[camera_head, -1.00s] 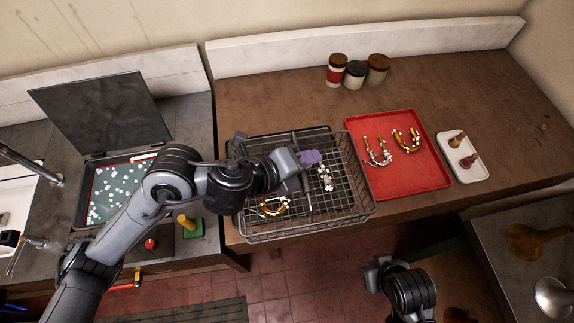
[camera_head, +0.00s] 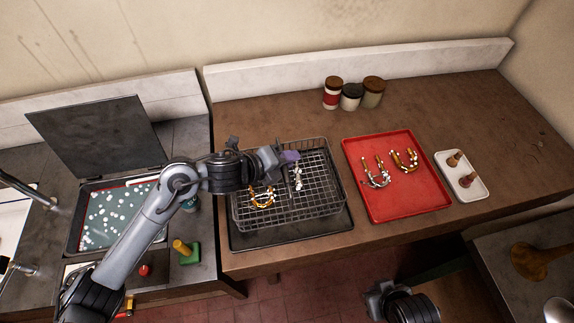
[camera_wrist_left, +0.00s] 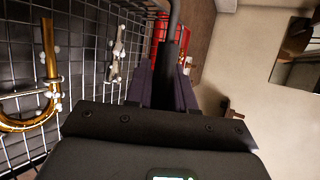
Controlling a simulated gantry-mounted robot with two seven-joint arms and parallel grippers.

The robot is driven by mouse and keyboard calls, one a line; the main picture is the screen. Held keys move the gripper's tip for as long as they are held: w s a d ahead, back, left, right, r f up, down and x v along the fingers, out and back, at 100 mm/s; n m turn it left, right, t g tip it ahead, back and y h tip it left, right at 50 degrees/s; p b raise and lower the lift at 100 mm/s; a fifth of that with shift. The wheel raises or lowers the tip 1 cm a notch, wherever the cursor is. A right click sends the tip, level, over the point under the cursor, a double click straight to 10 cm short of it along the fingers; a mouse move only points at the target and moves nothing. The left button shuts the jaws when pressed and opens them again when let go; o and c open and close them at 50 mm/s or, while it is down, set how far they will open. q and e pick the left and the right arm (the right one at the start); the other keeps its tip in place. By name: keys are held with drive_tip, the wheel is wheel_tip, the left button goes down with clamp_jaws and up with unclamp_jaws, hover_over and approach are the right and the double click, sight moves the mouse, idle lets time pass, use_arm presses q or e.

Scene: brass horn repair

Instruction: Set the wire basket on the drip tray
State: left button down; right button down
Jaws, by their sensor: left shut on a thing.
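The wire basket (camera_head: 318,212) is over the dark drip tray (camera_head: 335,228) on the brown bench. The tray's front strip shows below the basket's near side; the rest is hidden beneath it. I cannot tell whether the basket touches the tray. A curved brass tube (camera_head: 262,203) and a silvery valve part lie in the basket; the tube also shows in the left wrist view (camera_wrist_left: 50,75). My left gripper (camera_head: 290,156) is shut on the basket's dark handle bar (camera_wrist_left: 175,22) near the far side. My right gripper (camera_head: 376,290) hangs low in front of the bench; its jaws are unclear.
A red tray (camera_head: 402,205) with two brass crooks is just right of the basket. A white dish (camera_head: 480,190) lies beyond it. Several jars (camera_head: 351,97) stand at the back. A lidded bath (camera_head: 80,215) and a green block (camera_head: 190,256) are at left.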

use_arm(q)
drive_tip(key=shift+f, duration=1.45)
drive_tip(key=c, duration=1)
unclamp_jaws()
drive_tip(key=shift+f, duration=0.1)
drive_tip(key=shift+o, duration=0.2)
drive_tip(key=shift+s, duration=0.1)
drive_tip(key=v, duration=1.2)
drive_tip(key=shift+a, duration=0.1)
